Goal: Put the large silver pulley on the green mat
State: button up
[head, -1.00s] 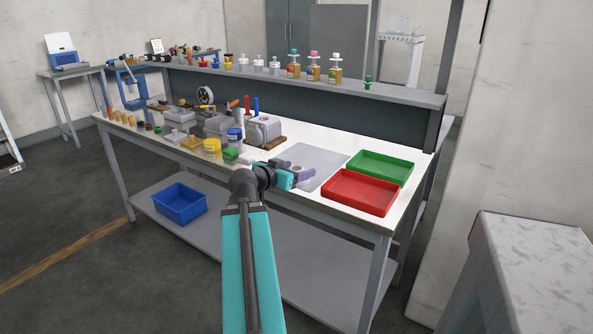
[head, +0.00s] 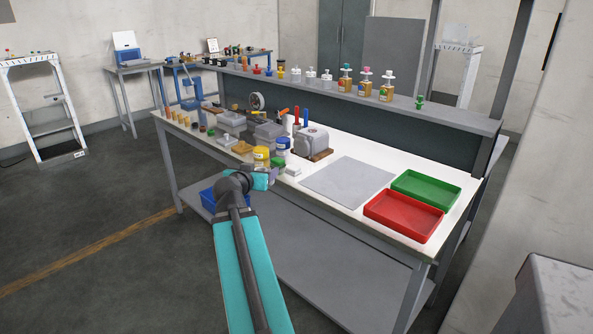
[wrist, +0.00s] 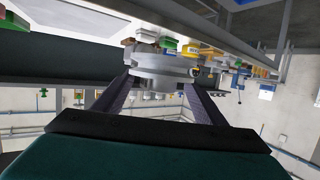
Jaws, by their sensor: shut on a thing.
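A silver-grey round stepped pulley (wrist: 158,62) sits between the two fingers of my gripper (wrist: 157,84) in the wrist view. My gripper is shut on it, and the fingers touch its sides. I see no green mat in these frames. A flat grey mat (head: 347,182) lies bare on the bench, to the right of my wrist.
A green tray (head: 425,205) and a red tray (head: 400,232), both empty, stand right of the grey mat. Yellow jar (head: 261,154), blue-lidded jar (head: 283,146) and a grey machine (head: 311,140) crowd the bench to the left. A raised shelf (head: 400,105) runs behind.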

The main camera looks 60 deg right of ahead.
jog(key=w+a+r+n+t+y+p, duration=0.3)
jog(key=w+a+r+n+t+p, duration=0.1)
jog(key=w+a, duration=0.85)
jog(key=w+a+r+n+t+y+p, duration=0.3)
jog(key=w+a+r+n+t+p, duration=0.15)
jog(key=w+a, duration=0.75)
jog(key=w+a+r+n+y+p, duration=0.2)
jog(key=a+r, duration=0.1)
jog(key=a, duration=0.8)
jog(key=w+a+r+n+t+y+p, duration=0.1)
jog(key=w+a+r+n+y+p, duration=0.1)
jog(key=a, duration=0.9)
jog(key=w+a+r+n+t+y+p, duration=0.1)
jog(key=w+a+r+n+y+p, duration=0.1)
jog(key=a, duration=0.9)
notch_tip(320, 180, up, 3)
jog(key=shift+w+a+r+y+p, duration=0.15)
jog(key=shift+w+a+y+p, duration=0.25)
jog(key=shift+w+y, duration=0.45)
jog(key=shift+s+d, duration=0.15)
jog(key=shift+s, duration=0.05)
